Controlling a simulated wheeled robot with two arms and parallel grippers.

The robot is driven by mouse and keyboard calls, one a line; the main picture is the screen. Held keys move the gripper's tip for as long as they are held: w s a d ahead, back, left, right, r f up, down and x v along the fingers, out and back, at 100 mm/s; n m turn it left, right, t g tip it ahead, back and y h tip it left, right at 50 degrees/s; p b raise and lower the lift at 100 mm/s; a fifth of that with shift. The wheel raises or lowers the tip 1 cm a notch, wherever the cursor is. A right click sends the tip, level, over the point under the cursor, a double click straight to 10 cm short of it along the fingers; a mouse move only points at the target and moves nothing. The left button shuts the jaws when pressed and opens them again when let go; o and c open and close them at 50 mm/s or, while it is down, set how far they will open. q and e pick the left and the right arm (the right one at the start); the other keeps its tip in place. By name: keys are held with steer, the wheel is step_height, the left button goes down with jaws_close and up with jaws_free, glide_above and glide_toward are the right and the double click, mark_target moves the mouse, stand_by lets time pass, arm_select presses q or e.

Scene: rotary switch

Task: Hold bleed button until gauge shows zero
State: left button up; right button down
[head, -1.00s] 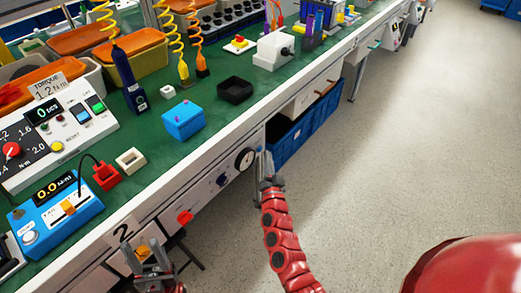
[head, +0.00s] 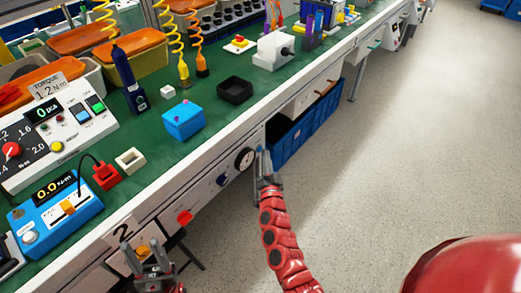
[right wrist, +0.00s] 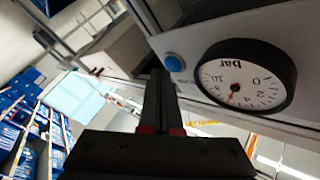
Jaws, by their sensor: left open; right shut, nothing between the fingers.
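The round pressure gauge (head: 244,159) is on the bench's front face. In the right wrist view its white dial (right wrist: 245,77) appears upside down, marked "bar", with the red needle pointing well away from 0. The blue bleed button (right wrist: 174,63) sits beside the gauge on the same panel. My right gripper (head: 262,152) is shut and empty. Its fingertips (right wrist: 160,74) are very near the button; I cannot tell whether they touch it. My left gripper (head: 141,254) is open and empty at the lower left, by the panel marked 2.
A blue bin (head: 305,135) is below the bench to the right. The green bench top (head: 205,150) carries a blue box and torque testers. The floor to the right is clear.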

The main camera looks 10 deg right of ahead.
steer(key=shift+w+a, duration=0.25)
steer(key=shift+w, duration=0.1)
stand_by(0.4)
steer(key=shift+s, duration=0.1)
stand_by(2.5)
steer(key=shift+s+d, duration=0.5)
steer(key=shift+s, duration=0.1)
steer(key=s+d, duration=0.1)
steer(key=s, duration=0.1)
steer(key=s+d, duration=0.2)
stand_by(0.4)
steer(key=shift+d, duration=0.1)
